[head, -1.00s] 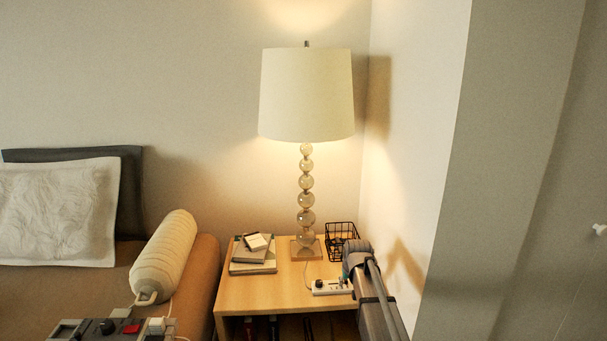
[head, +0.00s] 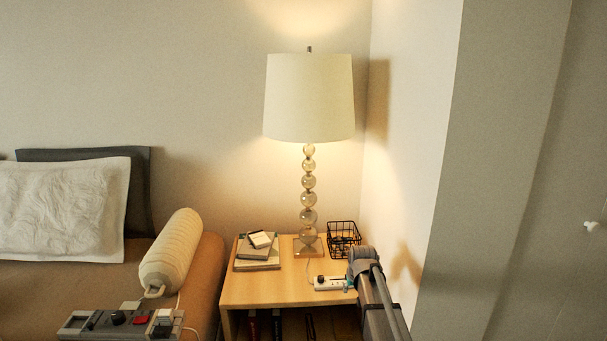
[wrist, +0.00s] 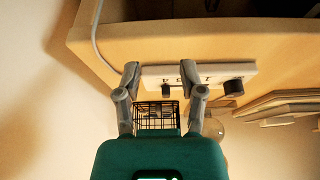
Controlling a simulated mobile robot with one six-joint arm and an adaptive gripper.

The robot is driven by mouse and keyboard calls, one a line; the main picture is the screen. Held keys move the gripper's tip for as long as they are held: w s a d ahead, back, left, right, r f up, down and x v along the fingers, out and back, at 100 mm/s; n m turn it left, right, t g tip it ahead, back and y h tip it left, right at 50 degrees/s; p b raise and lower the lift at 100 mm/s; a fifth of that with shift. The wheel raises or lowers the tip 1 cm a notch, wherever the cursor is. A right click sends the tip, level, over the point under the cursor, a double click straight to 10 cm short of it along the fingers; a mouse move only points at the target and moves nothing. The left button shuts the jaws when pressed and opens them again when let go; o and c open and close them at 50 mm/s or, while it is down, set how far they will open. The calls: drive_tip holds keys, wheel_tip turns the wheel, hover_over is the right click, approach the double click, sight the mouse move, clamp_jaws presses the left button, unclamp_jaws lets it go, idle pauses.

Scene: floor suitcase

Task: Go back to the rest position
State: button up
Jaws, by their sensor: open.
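My gripper (wrist: 164,82) is open and empty in the wrist view, its two grey fingers apart in front of a white power strip (wrist: 185,76) on the side table. I cannot tell whether the fingertips touch the strip. In the head view my arm reaches in from the lower right over the table, and the fingers are hidden or too small to make out. The power strip (head: 330,283) shows at the table's front right, beside the end of my arm.
The wooden side table (head: 262,291) carries a lit lamp (head: 309,180), a stack of books (head: 257,262) and a black wire basket (head: 343,236). A wall stands close on the right. A bed with a bolster (head: 170,252) and a control box (head: 118,322) is at left.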

drive_tip(key=s+f+g, duration=0.1)
drive_tip(key=s+g, duration=0.3)
drive_tip(key=s, duration=2.5)
wheel_tip(320, 180, up, 30)
drive_tip(key=p, duration=3)
drive_tip(key=shift+w+d+m, duration=0.4)
drive_tip(key=shift+d, duration=0.05)
drive_tip(key=shift+f, duration=0.1)
wheel_tip(320, 180, down, 60)
drive_tip(key=b, duration=5.9)
drive_tip(key=shift+b, duration=0.3)
